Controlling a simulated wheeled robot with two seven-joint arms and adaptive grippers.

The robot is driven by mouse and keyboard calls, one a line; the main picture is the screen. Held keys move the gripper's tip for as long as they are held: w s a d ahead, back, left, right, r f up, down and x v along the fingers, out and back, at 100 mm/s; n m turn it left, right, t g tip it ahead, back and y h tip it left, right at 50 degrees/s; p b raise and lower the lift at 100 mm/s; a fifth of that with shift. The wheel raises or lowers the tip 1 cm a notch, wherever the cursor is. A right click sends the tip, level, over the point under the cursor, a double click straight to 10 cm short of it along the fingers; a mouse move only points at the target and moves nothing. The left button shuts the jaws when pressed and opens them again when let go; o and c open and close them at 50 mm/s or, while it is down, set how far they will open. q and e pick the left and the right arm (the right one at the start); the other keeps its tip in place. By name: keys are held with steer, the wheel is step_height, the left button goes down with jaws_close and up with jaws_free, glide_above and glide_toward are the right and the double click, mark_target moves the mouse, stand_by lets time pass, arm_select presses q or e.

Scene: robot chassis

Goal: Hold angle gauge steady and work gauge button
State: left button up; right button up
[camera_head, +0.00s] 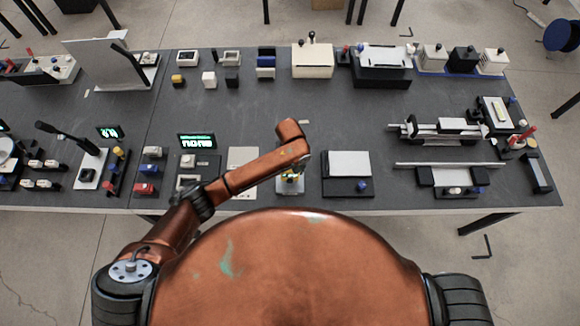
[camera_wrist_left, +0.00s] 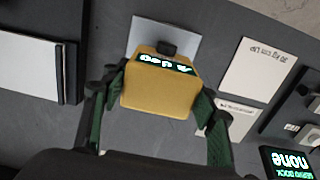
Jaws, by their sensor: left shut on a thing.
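The angle gauge is a yellow box (camera_wrist_left: 158,92) with a small lit display on its face, seen in the left wrist view. My left gripper (camera_wrist_left: 160,86) is shut on it, with one green finger on each side. A dark block (camera_wrist_left: 168,48) shows just beyond the display; I cannot tell if it is the gauge button. A light grey plate (camera_wrist_left: 150,32) lies behind the gauge. In the head view, my left gripper (camera_head: 290,183) is small and partly hidden under my arm near the table's front edge. My right gripper is not in view.
A lit display sign (camera_head: 197,141) stands left of my left arm. A pale sheet (camera_head: 242,158) lies beside it. A dark block with a light top (camera_head: 348,165) stands to the right. Rail-like devices (camera_head: 450,175) fill the right side. The table's middle is mostly clear.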

mark_target(289, 176)
arm_select(q)
steer(key=shift+f+b, duration=0.55)
steer(key=shift+f, duration=1.5)
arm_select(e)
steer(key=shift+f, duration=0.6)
arm_select(q)
steer(key=shift+f, duration=0.4)
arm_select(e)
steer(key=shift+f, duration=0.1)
arm_select(q)
steer(key=shift+f+p, duration=0.1)
steer(key=shift+p, duration=0.2)
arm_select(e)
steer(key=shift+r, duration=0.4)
arm_select(q)
steer(key=shift+s+a+f, duration=0.1)
steer(key=shift+s+f, duration=0.1)
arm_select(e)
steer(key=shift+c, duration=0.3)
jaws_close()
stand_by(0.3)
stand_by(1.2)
